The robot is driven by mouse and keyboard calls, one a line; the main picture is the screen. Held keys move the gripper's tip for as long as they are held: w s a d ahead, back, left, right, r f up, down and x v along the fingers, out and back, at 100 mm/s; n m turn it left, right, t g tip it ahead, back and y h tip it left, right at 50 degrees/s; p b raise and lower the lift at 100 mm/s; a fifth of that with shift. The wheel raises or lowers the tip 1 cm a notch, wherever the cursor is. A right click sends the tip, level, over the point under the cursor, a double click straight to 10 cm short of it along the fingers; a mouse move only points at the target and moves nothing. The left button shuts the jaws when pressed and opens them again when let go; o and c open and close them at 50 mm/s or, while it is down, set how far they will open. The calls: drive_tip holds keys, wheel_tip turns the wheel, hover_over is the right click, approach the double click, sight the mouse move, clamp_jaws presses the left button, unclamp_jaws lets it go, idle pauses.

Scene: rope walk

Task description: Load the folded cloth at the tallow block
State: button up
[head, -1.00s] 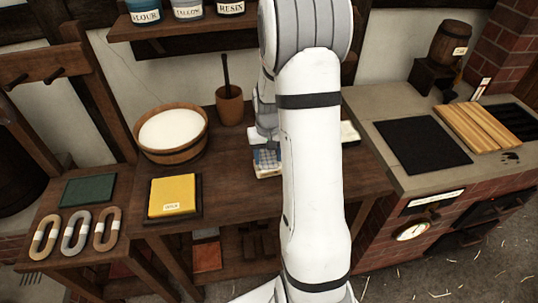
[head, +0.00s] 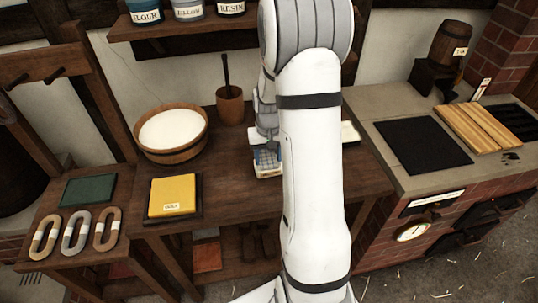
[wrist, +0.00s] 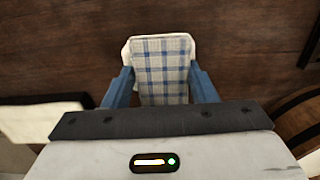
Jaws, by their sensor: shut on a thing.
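The folded cloth (wrist: 161,72), a blue-and-white check, sits between the two blue fingers of my gripper (wrist: 161,88) in the wrist view. The gripper is shut on it. A pale cream block (wrist: 127,52), which looks like the tallow block, shows around the cloth's far edges, beneath it. In the head view the cloth (head: 266,158) is low over the workbench, with the pale block (head: 268,173) at its lower edge. My arm hides part of this spot. I cannot tell how firmly the cloth presses on the block.
The wooden workbench (head: 233,180) holds a tub of white stuff (head: 172,131), a mortar (head: 230,105), a yellow block (head: 172,195) and a pale slab (head: 349,131) behind my arm. Rope coils (head: 75,232) lie at left. A brick stove (head: 425,145) stands at right.

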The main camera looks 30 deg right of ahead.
sight(268, 157)
drive_tip(key=shift+r+p, duration=2.05)
drive_tip(key=shift+r, duration=1.4)
